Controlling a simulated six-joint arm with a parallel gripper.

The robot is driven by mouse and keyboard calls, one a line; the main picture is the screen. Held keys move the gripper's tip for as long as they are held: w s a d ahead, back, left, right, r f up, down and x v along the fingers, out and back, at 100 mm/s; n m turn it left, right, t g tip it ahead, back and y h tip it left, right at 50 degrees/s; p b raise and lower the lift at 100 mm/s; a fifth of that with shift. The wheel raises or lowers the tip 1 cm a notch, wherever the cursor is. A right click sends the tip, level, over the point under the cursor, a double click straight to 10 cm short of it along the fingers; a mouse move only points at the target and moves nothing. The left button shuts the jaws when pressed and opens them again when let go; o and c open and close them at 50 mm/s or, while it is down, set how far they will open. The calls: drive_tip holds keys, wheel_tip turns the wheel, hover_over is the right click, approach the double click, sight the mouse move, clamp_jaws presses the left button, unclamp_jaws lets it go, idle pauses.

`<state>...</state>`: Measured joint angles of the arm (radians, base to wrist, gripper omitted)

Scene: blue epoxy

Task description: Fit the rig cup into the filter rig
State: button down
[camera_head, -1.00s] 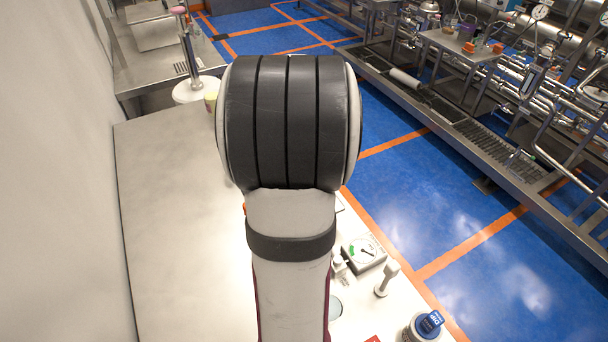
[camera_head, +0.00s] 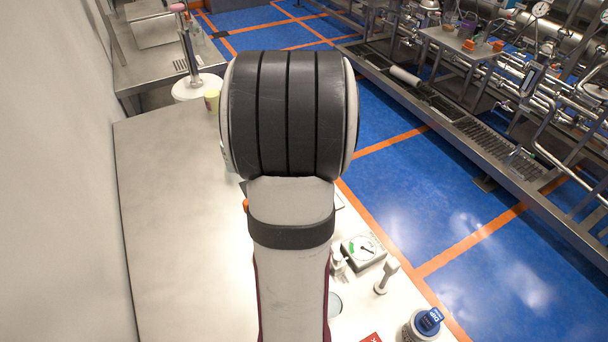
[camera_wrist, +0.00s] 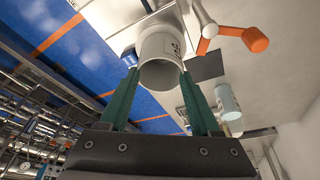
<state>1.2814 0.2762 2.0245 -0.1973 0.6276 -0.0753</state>
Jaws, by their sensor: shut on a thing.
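In the wrist view, a pale grey-white cup (camera_wrist: 160,62) with dark lettering sits between the green fingertips of my gripper (camera_wrist: 160,75). The fingers are shut on the cup's sides, and its round open end faces the camera. Beyond and beside the cup is a white fixture (camera_wrist: 204,22) with an orange-ended handle (camera_wrist: 254,40); it may be the filter rig. I cannot tell whether the cup touches it. In the head view my arm hides the gripper and the cup, and only a small orange bit (camera_head: 246,205) shows beside the arm.
A white dial gauge (camera_head: 362,251), a white post (camera_head: 386,277) and a blue-capped jar (camera_head: 423,325) stand on the bench's right side. A yellowish cup (camera_head: 212,100) stands at the far end. The bench's left side (camera_head: 175,220) is clear. Another pale cup (camera_wrist: 228,102) shows in the wrist view.

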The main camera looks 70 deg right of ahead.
drive_tip(key=shift+f, duration=0.4)
unclamp_jaws()
drive_tip(key=shift+v, duration=2.5)
